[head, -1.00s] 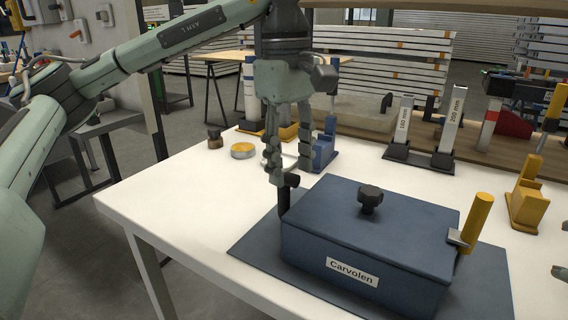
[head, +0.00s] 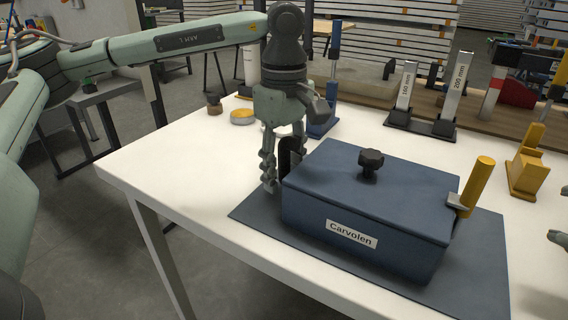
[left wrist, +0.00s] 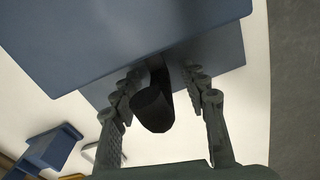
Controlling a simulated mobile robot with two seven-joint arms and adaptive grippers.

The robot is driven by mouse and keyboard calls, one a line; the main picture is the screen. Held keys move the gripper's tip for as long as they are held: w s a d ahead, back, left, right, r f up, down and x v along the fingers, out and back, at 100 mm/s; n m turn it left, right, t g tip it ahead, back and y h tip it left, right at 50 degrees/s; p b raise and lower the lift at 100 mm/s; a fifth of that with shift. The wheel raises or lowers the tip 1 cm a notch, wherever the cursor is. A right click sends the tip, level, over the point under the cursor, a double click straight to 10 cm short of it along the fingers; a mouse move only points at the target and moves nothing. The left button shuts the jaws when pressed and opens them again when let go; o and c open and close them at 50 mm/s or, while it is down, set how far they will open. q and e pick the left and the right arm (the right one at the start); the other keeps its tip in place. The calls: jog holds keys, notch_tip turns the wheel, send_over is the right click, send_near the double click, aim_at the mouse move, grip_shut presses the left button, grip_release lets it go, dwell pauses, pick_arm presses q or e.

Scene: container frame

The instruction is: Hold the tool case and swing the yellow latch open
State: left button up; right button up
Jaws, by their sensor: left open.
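The blue tool case (head: 365,199), labelled "Carvolen", sits closed on a dark mat (head: 250,219). A black knob (head: 371,160) stands on its lid. The yellow latch (head: 478,187) is at the case's right end, sticking up and leaning right. A black handle (head: 288,153) stands at the left end. My left gripper (head: 283,170) is open, low at that end, its fingers on either side of the handle. The left wrist view shows the handle (left wrist: 153,108) between the spread fingers, with a gap visible on the right. A grey tip, apparently my right gripper (head: 560,237), barely shows at the right edge.
A yellow block stand (head: 527,178) is right of the case on the white table (head: 180,180). Behind are a blue stand (head: 321,121), a yellow-topped round tin (head: 242,117) and gauge blocks marked 160 mm and 200 mm (head: 435,125). The table's front left is clear.

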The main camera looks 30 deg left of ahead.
pick_arm(q)
grip_shut()
pick_arm(e)
grip_shut()
jog(key=s+a+r+n+t+h, duration=0.1)
jog(key=s+a+r+n+h, duration=0.3)
jog(key=a+n+h, duration=0.5)
jog(key=s+a+r+n+t+h, duration=0.2)
jog(key=s+a+r+n+h, duration=0.3)
jog(key=a+r+n+h, duration=0.2)
jog(key=shift+a+r+n+t+h, duration=0.35)
jog(key=shift+a+n+h, duration=0.95)
jog(key=shift+h, duration=0.9)
